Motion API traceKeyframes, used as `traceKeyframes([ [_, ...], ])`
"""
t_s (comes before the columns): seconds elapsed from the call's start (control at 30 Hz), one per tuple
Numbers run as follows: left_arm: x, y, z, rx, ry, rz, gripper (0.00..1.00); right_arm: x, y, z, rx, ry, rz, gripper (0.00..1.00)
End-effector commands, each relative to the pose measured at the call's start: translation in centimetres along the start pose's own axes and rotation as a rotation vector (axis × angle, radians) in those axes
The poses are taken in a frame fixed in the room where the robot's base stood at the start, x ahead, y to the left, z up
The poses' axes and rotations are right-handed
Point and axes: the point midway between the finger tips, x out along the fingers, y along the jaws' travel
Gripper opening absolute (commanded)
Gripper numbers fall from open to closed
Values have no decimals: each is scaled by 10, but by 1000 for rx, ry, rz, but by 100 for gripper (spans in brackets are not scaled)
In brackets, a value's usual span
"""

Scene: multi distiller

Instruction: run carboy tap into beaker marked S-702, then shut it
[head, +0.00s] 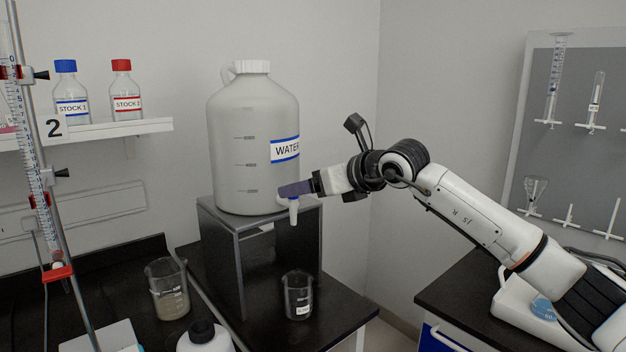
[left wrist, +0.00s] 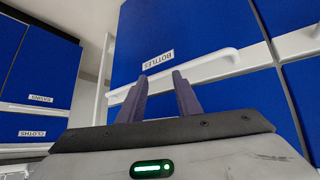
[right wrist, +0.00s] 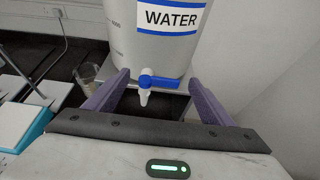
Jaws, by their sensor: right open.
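The white carboy (head: 235,140) labelled WATER stands on a dark stand. Its tap (head: 293,210) has a white spout; in the right wrist view the tap's blue handle (right wrist: 160,82) lies sideways, pointing right. No stream shows below the spout. A small beaker (head: 298,297) stands on the bench roughly below the tap; it looks empty and its label is too small to read. My right gripper (head: 284,188) is open at the tap; in the right wrist view its fingers are apart on either side of it. My left gripper (left wrist: 161,80) shows only in the left wrist view, slightly open and empty.
Another beaker (head: 168,298) with cloudy contents stands left of the stand (head: 227,250). A burette (head: 38,185) on a rod, a white bottle (head: 205,338) and a shelf (head: 110,131) with two stock bottles are at left. Blue cabinets (left wrist: 190,40) face the left wrist.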

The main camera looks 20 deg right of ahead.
Motion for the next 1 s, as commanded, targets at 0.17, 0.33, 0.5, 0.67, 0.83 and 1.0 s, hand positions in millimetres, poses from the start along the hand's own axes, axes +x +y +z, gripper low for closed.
traceKeyframes([
  [0.17,2,-1,-6,2,10,-1,31,5,-2,-4,4,1,-6,76],
  [0.33,2,-1,-7,2,12,-1,31,5,-2,-4,4,0,-6,76],
  [0.5,2,-1,-6,2,10,-1,31,5,-1,-4,3,0,-6,56],
  [0.67,1,-1,-4,1,7,-1,31,5,-2,-4,3,0,-6,34],
  [0.83,1,0,-2,0,5,0,31,5,-2,-4,3,-1,-6,34],
  [1.0,0,0,-2,0,4,0,31,5,-2,-3,3,-1,-6,34],
])
